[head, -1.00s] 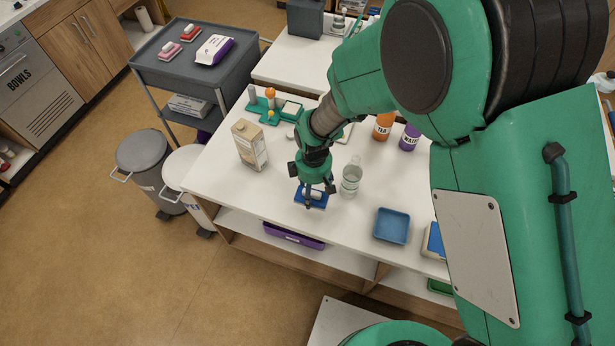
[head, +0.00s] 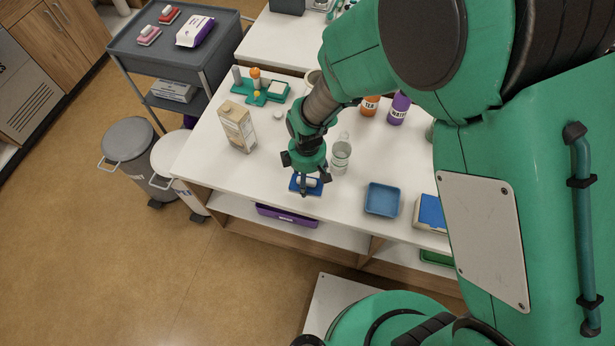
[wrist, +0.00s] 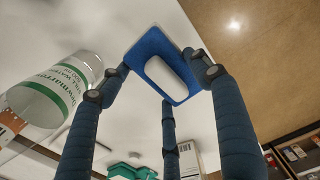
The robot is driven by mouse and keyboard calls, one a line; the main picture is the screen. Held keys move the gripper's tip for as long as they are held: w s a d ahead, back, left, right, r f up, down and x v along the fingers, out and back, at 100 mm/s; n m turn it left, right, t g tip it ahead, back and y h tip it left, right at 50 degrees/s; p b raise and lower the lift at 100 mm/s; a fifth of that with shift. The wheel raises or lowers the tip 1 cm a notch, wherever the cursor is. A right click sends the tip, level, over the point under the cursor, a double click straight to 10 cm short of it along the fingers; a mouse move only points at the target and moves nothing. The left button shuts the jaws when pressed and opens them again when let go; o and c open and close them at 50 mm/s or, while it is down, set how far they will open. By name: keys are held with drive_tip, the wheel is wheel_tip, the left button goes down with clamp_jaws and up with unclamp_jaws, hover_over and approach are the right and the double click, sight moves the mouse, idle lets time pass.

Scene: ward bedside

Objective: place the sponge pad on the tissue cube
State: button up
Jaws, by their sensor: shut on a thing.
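The sponge pad, a flat blue pad with a rounded white block on it (head: 306,186), is at the table's front edge, partly hidden by my gripper. In the wrist view the sponge pad (wrist: 150,47) sits between the fingertips. My gripper (head: 307,182) points down and is shut on the sponge pad; its fingers also show in the wrist view (wrist: 155,75). Whether the pad touches the table is unclear. A pale box with a blue top (head: 430,212), likely the tissue cube, stands at the table's right, partly hidden by my arm.
A clear bottle (head: 341,156) stands close right of my gripper. A blue tray (head: 382,200) lies between it and the box. A carton (head: 237,127) stands to the left. Orange (head: 369,105) and purple (head: 398,108) bottles stand behind. Bare tabletop (head: 272,150) lies between carton and gripper.

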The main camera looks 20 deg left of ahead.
idle(0.4)
